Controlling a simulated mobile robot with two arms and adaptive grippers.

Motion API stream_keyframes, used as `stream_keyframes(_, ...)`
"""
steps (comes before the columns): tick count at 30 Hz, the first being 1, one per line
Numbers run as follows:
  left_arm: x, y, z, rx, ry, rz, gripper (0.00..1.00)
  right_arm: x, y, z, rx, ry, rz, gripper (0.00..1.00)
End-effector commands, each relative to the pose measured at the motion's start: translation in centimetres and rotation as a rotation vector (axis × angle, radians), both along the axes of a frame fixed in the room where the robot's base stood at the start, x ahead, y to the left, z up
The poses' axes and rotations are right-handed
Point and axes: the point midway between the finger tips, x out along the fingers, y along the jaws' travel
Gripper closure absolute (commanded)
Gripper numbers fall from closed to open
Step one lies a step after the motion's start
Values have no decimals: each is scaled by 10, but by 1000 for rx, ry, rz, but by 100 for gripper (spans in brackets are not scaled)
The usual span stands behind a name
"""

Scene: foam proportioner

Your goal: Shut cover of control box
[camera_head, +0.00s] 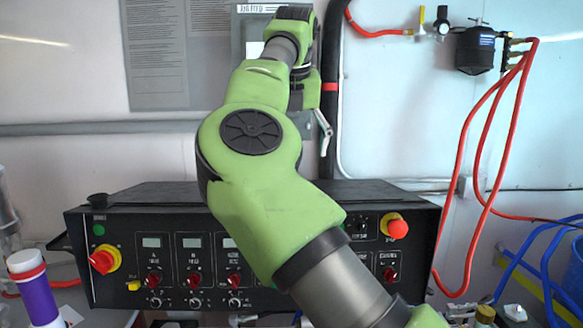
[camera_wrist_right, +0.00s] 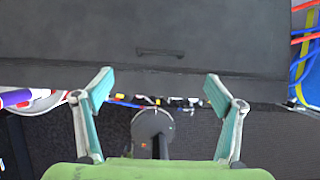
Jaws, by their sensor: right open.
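The control box (camera_head: 110,225) is a wide black unit with knobs, switches and small displays on its front. Its black cover (camera_head: 150,192) shows as a low dark surface along the top, partly hidden behind my right arm. In the right wrist view the cover (camera_wrist_right: 80,35) fills the upper part, with a black handle (camera_wrist_right: 160,53) near its edge. I cannot tell whether the cover is fully shut. My right gripper (camera_wrist_right: 160,77) is open and empty, its two fingers spread below the handle in the picture. In the head view one finger (camera_head: 323,131) shows above the box. My left gripper is not in view.
Red hoses (camera_head: 467,150) hang from a black wall fitting (camera_head: 475,50) at the right. Blue hoses (camera_head: 540,265) lie at lower right. A purple and white bottle (camera_head: 35,290) stands at lower left. A grey wall sign (camera_head: 155,55) and a dark vertical pipe (camera_head: 330,90) are behind my arm.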

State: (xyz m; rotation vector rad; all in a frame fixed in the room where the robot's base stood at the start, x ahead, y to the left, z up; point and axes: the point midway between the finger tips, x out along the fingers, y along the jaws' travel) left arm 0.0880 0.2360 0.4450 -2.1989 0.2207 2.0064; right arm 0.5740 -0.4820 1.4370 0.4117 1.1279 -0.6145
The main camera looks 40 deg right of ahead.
Motion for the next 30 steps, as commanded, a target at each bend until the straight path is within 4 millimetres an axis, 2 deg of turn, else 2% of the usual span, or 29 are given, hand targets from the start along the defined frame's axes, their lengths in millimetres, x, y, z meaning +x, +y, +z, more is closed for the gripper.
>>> stream_keyframes(3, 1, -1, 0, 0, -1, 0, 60, -6, 4, 18, 0, -1, -1, 14)
stream_keyframes(9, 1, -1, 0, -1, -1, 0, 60, -10, 8, 29, 0, 1, 0, 14)
stream_keyframes(30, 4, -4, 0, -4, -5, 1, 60, -10, 8, 30, 0, 0, -1, 14)
